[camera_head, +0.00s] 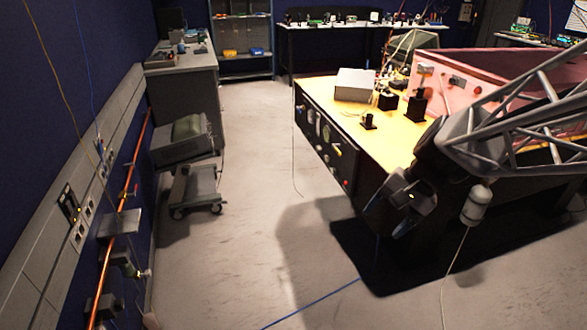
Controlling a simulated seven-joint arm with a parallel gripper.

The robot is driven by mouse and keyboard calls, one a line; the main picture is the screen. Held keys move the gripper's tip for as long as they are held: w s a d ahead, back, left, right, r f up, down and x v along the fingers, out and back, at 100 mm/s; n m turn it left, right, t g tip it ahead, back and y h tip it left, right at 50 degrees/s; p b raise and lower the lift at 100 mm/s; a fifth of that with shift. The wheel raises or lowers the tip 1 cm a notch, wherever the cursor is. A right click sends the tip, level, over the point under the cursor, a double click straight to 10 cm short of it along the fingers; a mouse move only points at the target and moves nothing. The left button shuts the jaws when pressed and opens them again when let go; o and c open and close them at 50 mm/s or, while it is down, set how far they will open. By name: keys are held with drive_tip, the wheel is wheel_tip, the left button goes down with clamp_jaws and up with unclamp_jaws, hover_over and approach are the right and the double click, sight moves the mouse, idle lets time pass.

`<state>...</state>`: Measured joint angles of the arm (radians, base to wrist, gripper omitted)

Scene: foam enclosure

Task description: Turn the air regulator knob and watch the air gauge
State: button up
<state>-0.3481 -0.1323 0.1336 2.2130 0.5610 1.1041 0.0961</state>
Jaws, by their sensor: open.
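A dark front panel (322,135) runs along the side of the yellow-topped table. It carries round pale dials (310,116), a small yellow part (337,152) and small knob-like parts lower down. Which of these are the air regulator knob and the air gauge is too small to tell. My gripper (400,212) is open and points down in front of the table's near corner, right of the panel and apart from it. It appears empty. My arm comes in from the right and hides part of the table.
A copper pipe (131,185) with fittings runs along the left wall. A grey cart (193,190) and a cabinet (187,90) stand at the left. A white cylinder (476,204) is near my arm. A blue hose (312,303) crosses the floor. The middle floor is clear.

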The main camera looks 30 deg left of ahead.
drive_tip(key=a+f+m+g+y, duration=0.15)
drive_tip(key=a+f, duration=0.45)
drive_tip(key=a, duration=0.8)
drive_tip(key=a+f+g+y, duration=0.1)
drive_tip(key=a+f+g, duration=0.2)
drive_tip(key=a+f, duration=0.7)
drive_tip(key=a+f+m+g+y, duration=0.1)
drive_tip(key=a+f+g, duration=0.2)
drive_tip(key=a, duration=1.4)
drive_tip(key=m+g+y, duration=0.3)
drive_tip(key=m, duration=0.1)
approach(123, 303)
drive_tip(key=x, duration=0.2)
drive_tip(key=shift+s+f, duration=0.15)
drive_tip(key=shift+f, duration=0.1)
drive_tip(key=shift+a, duration=0.1)
drive_tip(key=shift+x, duration=3.85)
drive_tip(key=shift+r, duration=0.15)
